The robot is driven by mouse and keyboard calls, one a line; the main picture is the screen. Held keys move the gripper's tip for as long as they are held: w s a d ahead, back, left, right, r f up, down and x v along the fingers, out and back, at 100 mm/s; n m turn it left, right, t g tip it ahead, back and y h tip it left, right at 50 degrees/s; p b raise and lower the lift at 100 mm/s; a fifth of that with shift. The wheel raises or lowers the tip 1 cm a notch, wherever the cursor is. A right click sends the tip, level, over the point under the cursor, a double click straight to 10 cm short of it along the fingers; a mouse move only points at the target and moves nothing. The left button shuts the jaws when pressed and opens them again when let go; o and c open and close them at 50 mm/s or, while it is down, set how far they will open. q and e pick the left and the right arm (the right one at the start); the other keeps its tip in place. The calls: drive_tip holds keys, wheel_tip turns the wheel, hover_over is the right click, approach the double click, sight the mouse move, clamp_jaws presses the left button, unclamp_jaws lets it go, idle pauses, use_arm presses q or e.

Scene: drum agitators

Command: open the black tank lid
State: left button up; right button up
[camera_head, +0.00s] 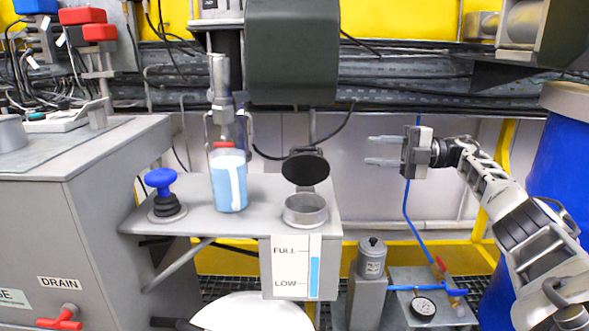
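The black tank lid (306,170) stands tilted up above the round grey filler neck (306,212), at the right end of the grey shelf. The neck's opening shows below the lid. My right gripper (368,150) is to the right of the lid, a little higher, with its fingers pointing left. The fingers are apart with nothing between them, and a gap shows between them and the lid. My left gripper is not in view.
A blue bottle (229,180) and a blue-knobbed plunger (162,190) stand on the shelf, left of the lid. A dark green housing (292,50) hangs above. A blue drum (555,170) stands at right. The space between lid and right gripper looks clear.

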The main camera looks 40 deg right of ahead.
sight(320, 149)
drive_tip(key=p+x, duration=0.2)
drive_tip(key=x, duration=1.3)
drive_tip(key=shift+w+a+r, duration=0.1)
drive_tip(key=shift+a, duration=0.05)
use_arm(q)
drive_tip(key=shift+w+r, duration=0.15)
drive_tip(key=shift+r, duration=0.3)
